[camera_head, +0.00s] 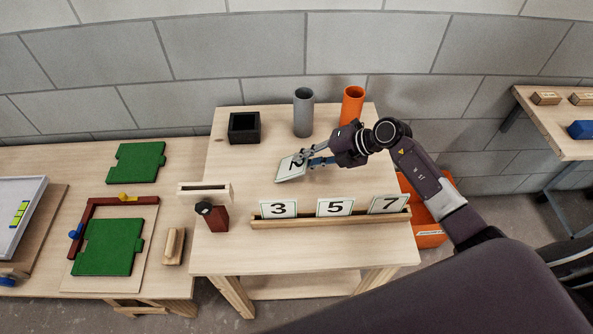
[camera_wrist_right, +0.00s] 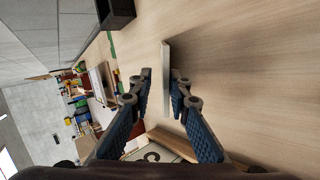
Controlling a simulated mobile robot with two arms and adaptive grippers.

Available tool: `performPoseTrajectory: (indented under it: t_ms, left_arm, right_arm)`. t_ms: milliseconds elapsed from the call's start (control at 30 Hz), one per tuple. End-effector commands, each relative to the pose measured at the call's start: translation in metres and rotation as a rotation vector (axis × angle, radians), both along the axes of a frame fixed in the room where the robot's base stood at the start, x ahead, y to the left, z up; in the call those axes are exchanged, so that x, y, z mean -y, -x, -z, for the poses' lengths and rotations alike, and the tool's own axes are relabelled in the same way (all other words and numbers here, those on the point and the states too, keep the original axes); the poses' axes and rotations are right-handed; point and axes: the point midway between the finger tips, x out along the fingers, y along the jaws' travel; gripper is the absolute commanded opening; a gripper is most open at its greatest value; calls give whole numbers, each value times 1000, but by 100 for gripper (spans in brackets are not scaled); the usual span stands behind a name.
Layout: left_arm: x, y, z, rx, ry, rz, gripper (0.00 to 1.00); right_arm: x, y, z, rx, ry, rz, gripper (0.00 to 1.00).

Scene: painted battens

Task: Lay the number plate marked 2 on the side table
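The number plate marked 2 (camera_head: 289,174) is a white plate at the middle of the wooden table (camera_head: 235,255), face turned up. It shows edge-on in the right wrist view (camera_wrist_right: 165,60). Whether it touches the table, I cannot tell. My right gripper (camera_head: 305,160) reaches in from the right and covers part of the digit. In the right wrist view its fingers (camera_wrist_right: 162,78) stand on either side of the plate, with a gap visible on the left side, so it looks open around the plate. My left gripper is not in view.
A wooden rack (camera_head: 330,220) holds plates 3, 5 and 7 at the front. A black box (camera_head: 244,127), grey cylinder (camera_head: 303,112) and orange cylinder (camera_head: 352,106) stand behind. An orange crate (camera_head: 428,238) is right of the table. Another table (camera_head: 545,115) stands far right.

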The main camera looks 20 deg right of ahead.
Motion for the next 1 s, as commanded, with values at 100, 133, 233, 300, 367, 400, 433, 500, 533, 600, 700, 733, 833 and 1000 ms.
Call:
performPoseTrajectory:
  t_ms: [100, 133, 233, 300, 367, 400, 433, 500, 533, 600, 700, 733, 833, 1000]
  left_arm:
    - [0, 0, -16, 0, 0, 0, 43]
    - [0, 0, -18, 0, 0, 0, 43]
    - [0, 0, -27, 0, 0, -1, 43]
    - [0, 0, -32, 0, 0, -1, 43]
    - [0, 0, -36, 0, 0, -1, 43]
    - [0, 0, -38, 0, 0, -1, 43]
    - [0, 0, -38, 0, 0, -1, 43]
    - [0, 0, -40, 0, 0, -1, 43]
    - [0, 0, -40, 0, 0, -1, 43]
    - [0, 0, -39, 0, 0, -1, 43]
    - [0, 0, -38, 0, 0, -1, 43]
    - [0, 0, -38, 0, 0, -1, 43]
    - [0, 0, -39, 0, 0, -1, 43]
    - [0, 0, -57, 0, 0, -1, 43]
  right_arm:
    - [10, 7, -14, -1, 2, 1, 17]
    - [12, 9, -17, -1, 2, 1, 17]
    - [20, 15, -24, -1, 2, 1, 17]
    - [25, 18, -29, 0, 2, 2, 17]
    - [29, 21, -33, -1, 2, 1, 17]
    - [30, 23, -34, 0, 1, 1, 17]
    - [31, 24, -35, 0, 0, 0, 17]
    - [33, 25, -37, 1, 1, 0, 17]
    - [34, 25, -37, 2, 1, -1, 17]
    - [34, 26, -37, 2, 1, -1, 17]
    - [34, 25, -36, 2, 0, 0, 17]
    - [34, 25, -36, 2, 0, 0, 17]
    - [34, 25, -37, 2, 0, 0, 17]
    - [37, 28, -55, 1, 1, 0, 17]
